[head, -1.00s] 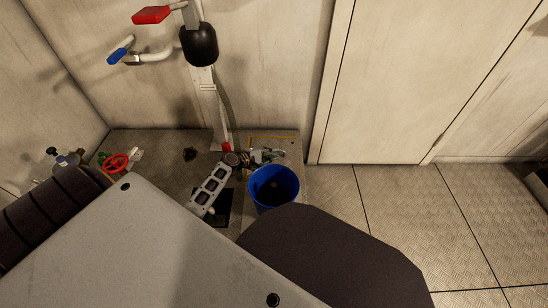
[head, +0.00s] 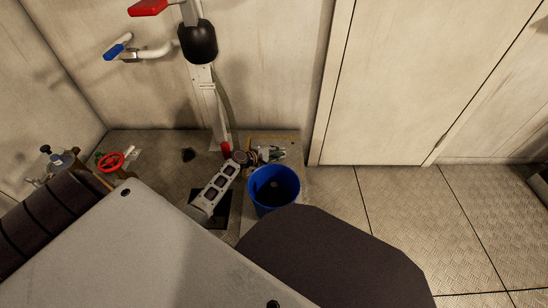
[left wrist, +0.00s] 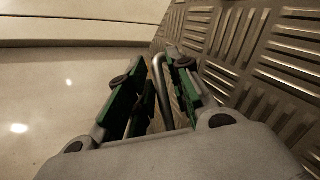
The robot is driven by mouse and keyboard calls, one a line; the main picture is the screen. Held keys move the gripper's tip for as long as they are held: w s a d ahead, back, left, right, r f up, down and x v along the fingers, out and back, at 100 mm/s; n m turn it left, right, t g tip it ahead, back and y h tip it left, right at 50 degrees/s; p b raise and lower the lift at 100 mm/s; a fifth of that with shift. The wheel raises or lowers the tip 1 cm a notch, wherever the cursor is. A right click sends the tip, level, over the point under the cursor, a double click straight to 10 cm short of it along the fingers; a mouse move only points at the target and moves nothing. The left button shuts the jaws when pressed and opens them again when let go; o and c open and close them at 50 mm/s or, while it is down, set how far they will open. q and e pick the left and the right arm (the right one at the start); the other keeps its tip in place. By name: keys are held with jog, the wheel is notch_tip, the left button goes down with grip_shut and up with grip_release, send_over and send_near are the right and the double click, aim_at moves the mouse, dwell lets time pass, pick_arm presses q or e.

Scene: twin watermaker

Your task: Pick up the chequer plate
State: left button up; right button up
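A chequer-patterned metal surface (left wrist: 255,70) with raised bars fills the right of the left wrist view; I cannot tell whether it is a loose plate or the floor. In the head view, my left gripper (head: 268,154) is small at the end of my pale arm link, low near the wall behind the blue bucket. In the left wrist view, my left gripper (left wrist: 153,70) has its green-sided fingers apart. A bent metal rod (left wrist: 160,75) shows between them; contact is unclear. No separate chequer plate stands out in the head view. My right gripper is not in view.
A blue bucket (head: 274,188) stands close beside my left arm. A post (head: 207,105) with red and blue handles rises behind. A red valve wheel (head: 110,161) is at the left. Patterned floor (head: 400,220) is clear to the right.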

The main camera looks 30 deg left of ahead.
pick_arm(q)
jog(key=shift+c, duration=0.2)
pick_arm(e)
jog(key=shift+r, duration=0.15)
pick_arm(q)
grip_shut()
jog(key=shift+w+r, duration=0.1)
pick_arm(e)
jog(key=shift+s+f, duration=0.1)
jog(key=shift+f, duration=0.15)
pick_arm(q)
jog(key=shift+r, duration=0.15)
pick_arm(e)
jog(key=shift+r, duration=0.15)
pick_arm(q)
jog(key=shift+r+p, duration=1.25)
jog(key=shift+r, duration=0.45)
notch_tip(320, 180, up, 6)
jog(key=p, duration=0.3)
jog(key=shift+r+p, duration=0.15)
jog(key=shift+p, duration=0.25)
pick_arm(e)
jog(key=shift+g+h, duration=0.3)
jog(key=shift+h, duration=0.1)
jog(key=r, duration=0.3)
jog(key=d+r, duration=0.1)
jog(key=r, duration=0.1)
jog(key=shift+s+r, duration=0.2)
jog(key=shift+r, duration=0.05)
